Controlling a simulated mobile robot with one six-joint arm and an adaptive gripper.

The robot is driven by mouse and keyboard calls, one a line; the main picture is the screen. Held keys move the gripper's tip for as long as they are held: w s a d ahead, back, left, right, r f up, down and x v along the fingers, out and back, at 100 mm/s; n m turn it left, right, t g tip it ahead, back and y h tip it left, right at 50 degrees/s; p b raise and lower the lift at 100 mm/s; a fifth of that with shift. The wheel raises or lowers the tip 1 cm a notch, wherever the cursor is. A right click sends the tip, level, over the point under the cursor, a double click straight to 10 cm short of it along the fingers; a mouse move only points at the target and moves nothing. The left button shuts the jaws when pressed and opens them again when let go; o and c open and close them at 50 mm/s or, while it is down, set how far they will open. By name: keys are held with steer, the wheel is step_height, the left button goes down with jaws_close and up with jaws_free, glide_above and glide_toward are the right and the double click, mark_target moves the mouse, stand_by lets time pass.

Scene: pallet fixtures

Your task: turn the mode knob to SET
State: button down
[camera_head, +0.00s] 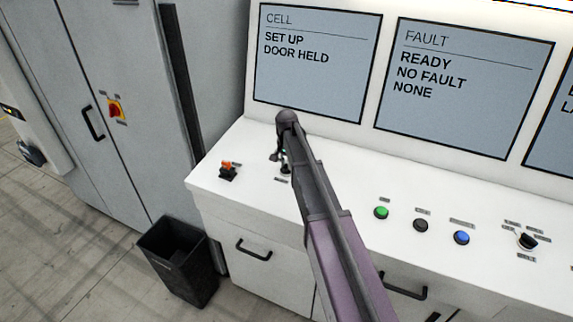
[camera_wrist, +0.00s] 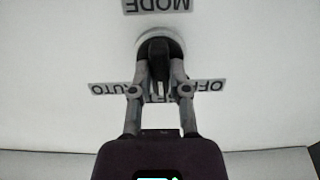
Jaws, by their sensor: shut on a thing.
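The mode knob (camera_wrist: 157,48) is black on a round light base, under an upside-down MODE label (camera_wrist: 158,4) in the wrist view. My gripper (camera_wrist: 160,75) is shut on the knob's handle, one finger on each side. The handle lies up and down in the picture, in line with a middle label that the fingers partly hide. The AUTO label (camera_wrist: 108,88) is at left and the OFF label (camera_wrist: 207,86) at right. In the head view my gripper (camera_head: 283,163) is down at the console top and mostly covers the knob.
The CELL screen (camera_head: 310,80) reads SET UP, DOOR HELD; the FAULT screen (camera_head: 460,110) reads READY, NO FAULT, NONE. An orange-topped switch (camera_head: 228,170) is left of my gripper. Green (camera_head: 381,212), black (camera_head: 420,225) and blue (camera_head: 461,237) buttons and another knob (camera_head: 528,241) are at right.

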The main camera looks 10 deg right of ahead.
stand_by(0.3)
steer(key=c, duration=0.6)
jaws_free()
steer(key=shift+n, duration=0.3)
